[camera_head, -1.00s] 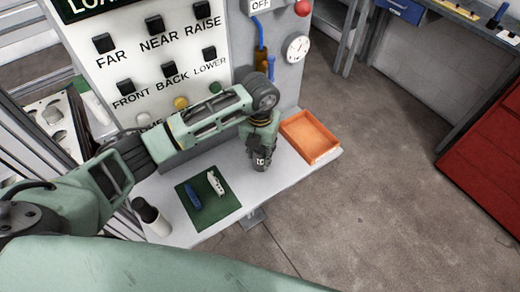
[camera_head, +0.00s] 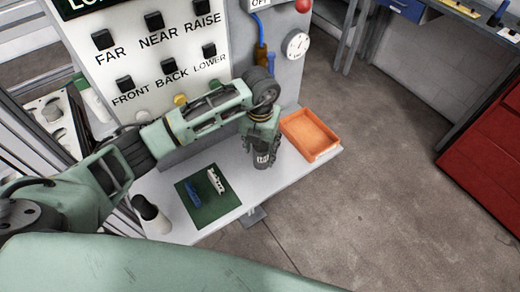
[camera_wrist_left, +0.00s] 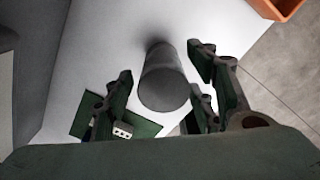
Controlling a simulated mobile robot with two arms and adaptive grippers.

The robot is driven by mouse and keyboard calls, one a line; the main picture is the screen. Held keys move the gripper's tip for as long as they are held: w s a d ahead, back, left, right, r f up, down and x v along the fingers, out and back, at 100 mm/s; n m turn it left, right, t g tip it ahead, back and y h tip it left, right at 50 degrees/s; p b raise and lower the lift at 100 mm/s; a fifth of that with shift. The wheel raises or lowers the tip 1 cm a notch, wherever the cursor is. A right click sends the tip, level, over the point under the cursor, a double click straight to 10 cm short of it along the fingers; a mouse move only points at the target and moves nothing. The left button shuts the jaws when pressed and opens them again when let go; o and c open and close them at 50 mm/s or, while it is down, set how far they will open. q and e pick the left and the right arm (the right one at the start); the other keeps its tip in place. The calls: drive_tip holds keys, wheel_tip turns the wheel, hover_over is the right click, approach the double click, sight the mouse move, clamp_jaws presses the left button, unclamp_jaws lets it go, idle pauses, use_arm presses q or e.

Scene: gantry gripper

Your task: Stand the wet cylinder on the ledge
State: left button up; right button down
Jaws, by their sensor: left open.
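A dark grey cylinder (camera_wrist_left: 165,82) is between the fingers of my left gripper (camera_wrist_left: 160,95) in the left wrist view. Its round end faces the camera, and its far end appears to meet the white ledge (camera_wrist_left: 105,50), with a shadow there. The fingers are spread, with visible gaps on both sides of the cylinder. In the head view my left gripper (camera_head: 263,152) points down over the right part of the ledge (camera_head: 165,185), beside the orange tray; the fingers largely hide the cylinder there. My right gripper is not in view.
The orange tray (camera_head: 332,153) is at the ledge's right end. A green mat (camera_head: 215,212) with a blue piece (camera_head: 193,194) and a white piece (camera_head: 215,181) lies left of the gripper. A white, black-topped bottle (camera_head: 152,217) stands farther left. A button panel (camera_head: 140,75) rises behind.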

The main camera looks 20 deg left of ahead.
use_arm(q)
wheel_tip(320, 180, up, 11)
drive_tip(key=b, duration=0.3)
drive_tip(key=shift+f, duration=0.2)
drive_tip(key=shift+r, duration=0.35)
drive_tip(key=shift+s+f, duration=0.1)
